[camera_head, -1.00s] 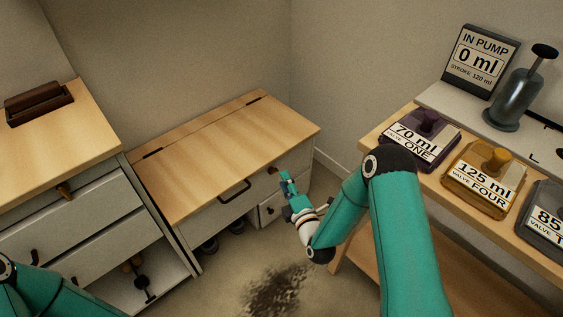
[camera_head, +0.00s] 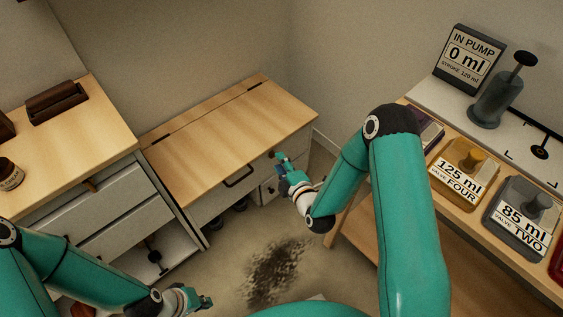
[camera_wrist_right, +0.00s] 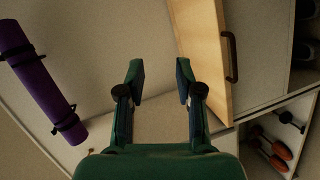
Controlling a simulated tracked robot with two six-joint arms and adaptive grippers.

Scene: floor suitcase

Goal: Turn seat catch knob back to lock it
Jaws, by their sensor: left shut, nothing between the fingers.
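The wooden bench seat (camera_head: 225,140) stands in the corner with its lid down and a dark handle (camera_head: 238,177) on its front edge. A small dark knob (camera_head: 271,154), which looks like the seat catch knob, shows on the bench front near the lid's right end. My right gripper (camera_head: 281,163) is beside this knob in the head view; I cannot tell whether it touches. In the right wrist view its two fingers (camera_wrist_right: 160,78) are apart with nothing between them, and I cannot make out the knob. My left gripper (camera_head: 204,301) is shut and empty, low over the floor.
A drawer cabinet (camera_head: 130,205) stands at the left, and a bench (camera_head: 485,205) with tanks and a pump (camera_head: 490,102) at the right. A dark stain (camera_head: 275,270) marks the floor. A purple roll (camera_wrist_right: 40,82) and dumbbells (camera_wrist_right: 281,150) show in the right wrist view.

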